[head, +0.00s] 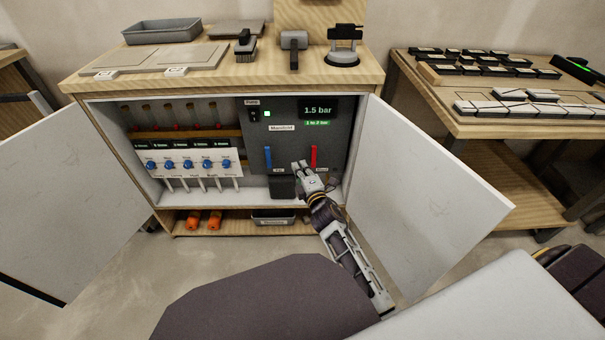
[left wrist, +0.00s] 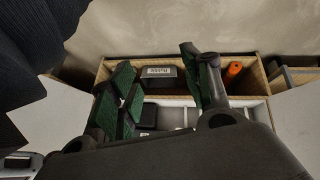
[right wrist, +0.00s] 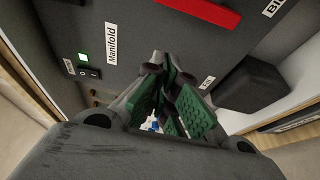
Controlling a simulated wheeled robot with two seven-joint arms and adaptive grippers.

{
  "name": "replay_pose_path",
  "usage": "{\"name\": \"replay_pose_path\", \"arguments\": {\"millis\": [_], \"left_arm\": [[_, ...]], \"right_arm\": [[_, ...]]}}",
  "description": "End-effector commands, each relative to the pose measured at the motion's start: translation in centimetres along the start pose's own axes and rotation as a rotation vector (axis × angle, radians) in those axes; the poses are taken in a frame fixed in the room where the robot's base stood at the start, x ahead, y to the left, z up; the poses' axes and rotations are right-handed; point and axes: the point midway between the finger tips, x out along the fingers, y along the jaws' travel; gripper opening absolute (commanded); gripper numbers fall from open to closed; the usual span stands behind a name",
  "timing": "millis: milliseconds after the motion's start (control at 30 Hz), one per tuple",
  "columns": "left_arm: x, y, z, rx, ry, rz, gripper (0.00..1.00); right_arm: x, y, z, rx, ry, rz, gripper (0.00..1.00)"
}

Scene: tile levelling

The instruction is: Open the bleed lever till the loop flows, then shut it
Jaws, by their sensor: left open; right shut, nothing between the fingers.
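The dark grey manifold panel (head: 340,140) stands inside the open cabinet. Its display (head: 318,110) reads 1.5 bar, with a green "1 to 2 bar" strip below. The red lever (head: 313,157) is upright on the panel's right; its label, cut off in the right wrist view, begins "Bl". That view shows part of the red lever (right wrist: 205,10) at the top. A blue lever (head: 267,158) stands upright to the left. My right gripper (head: 301,166) is shut and empty between the levers, apart from the red one. My left gripper (left wrist: 158,85) is open and empty.
A green-lit pump switch (head: 267,113) is on the panel. Blue knobs (head: 187,164) line the manifold at left. A dark box (head: 283,187) sits below the levers. The cabinet doors (head: 435,195) stand open both sides. Tools and tiles lie on the worktop (head: 210,82).

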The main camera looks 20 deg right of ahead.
Motion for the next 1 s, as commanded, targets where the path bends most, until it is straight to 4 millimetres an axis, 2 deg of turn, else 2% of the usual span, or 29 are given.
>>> {"name": "replay_pose_path", "arguments": {"millis": [767,1000], "left_arm": [[3.2,-0.2,1.9,-0.038,0.058,0.025,0.49],[3.4,-0.2,2.6,-0.041,0.054,0.027,0.49]], "right_arm": [[6.0,0.0,0.0,0.000,0.000,0.001,0.00],[5.4,-0.1,1.6,-0.003,0.000,-0.001,0.00]]}}
